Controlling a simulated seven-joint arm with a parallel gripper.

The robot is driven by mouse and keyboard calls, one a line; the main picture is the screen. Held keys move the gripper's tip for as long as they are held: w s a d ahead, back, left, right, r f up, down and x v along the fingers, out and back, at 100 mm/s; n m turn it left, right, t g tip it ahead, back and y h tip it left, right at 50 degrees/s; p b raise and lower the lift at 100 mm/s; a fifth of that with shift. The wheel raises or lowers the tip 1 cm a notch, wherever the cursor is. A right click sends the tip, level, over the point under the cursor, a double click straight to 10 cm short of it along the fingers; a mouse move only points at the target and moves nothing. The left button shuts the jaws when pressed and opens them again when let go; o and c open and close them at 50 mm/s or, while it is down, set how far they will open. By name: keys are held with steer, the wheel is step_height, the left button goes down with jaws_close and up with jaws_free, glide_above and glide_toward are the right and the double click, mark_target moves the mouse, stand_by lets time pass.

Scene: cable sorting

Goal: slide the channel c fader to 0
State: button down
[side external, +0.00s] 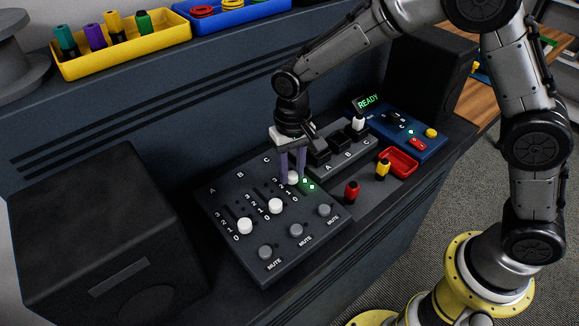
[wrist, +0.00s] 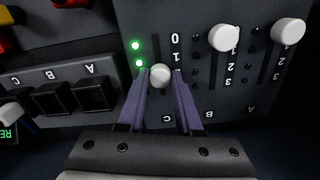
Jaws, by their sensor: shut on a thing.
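The channel C fader has a white round knob (side external: 292,177), also seen in the wrist view (wrist: 161,76). It stands part-way along its slot, away from the 0 end, at about the 2 mark; the exact mark is hard to read behind the fingers. My gripper (wrist: 162,74) has its purple fingers shut on this knob, one on each side; it also shows in the side view (side external: 291,178). The channel B knob (side external: 275,205) and channel A knob (side external: 245,226) stand at or close to 0.
Two green lights (wrist: 137,54) glow beside channel C. Grey mute buttons (side external: 296,230) lie in front of the faders. A switch panel (side external: 345,150), a red plug (side external: 352,191), a yellow plug (side external: 383,168) and a red tray (side external: 402,162) are to the right. A READY display (side external: 368,102) is lit.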

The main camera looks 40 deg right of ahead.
mark_target(304, 194)
steer(key=shift+s, duration=2.15)
steer(key=c, duration=0.6)
jaws_free()
steer(key=shift+r, duration=0.15)
steer(key=shift+r, duration=0.4)
step_height(304, 194, up, 13)
steer(key=shift+f, duration=0.1)
